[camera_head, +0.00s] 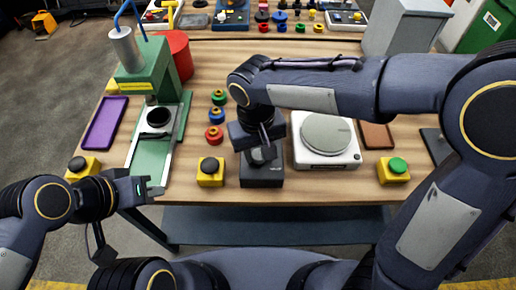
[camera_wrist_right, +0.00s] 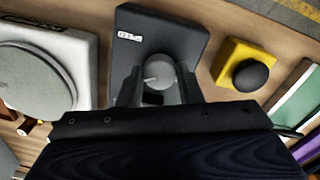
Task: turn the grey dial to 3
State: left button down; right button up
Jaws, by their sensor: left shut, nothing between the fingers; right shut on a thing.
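The grey dial (camera_wrist_right: 161,70) sits on a dark box (camera_wrist_right: 189,30) with a small white label. A pale pointer mark shows on the dial's left side in the right wrist view; I cannot read any numbers. My right gripper (camera_wrist_right: 160,88) has a finger on each side of the dial and is shut on it. In the head view the right gripper (camera_head: 260,153) comes down from above onto the dark box (camera_head: 262,178) and hides most of the dial. My left gripper (camera_head: 153,189) is shut and empty at the table's front left edge, away from the dial.
A white scale (camera_head: 325,147) stands right of the box, and a yellow box with a black button (camera_head: 210,171) left of it. A green press (camera_head: 150,72) stands at left. A yellow box with a green button (camera_head: 394,169) is at front right.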

aim_at(257, 154)
jog(key=o, duration=1)
jog(key=shift+c, duration=0.2)
notch_tip(257, 154, up, 8)
jog(key=shift+a+f, duration=0.1)
jog(key=s+d+m+t+y, duration=0.1)
jog(key=s+d+m+y, duration=0.25)
jog(key=d, duration=1.15)
jog(key=s+d+f+m+t, duration=0.2)
jog(key=s+d+f+t, duration=0.1)
jog(key=s+d, duration=0.3)
jog(key=s+t, duration=0.1)
jog(key=s, duration=0.1)
jog(key=shift+s+f+t+y, duration=0.3)
jog(key=shift+y, duration=0.05)
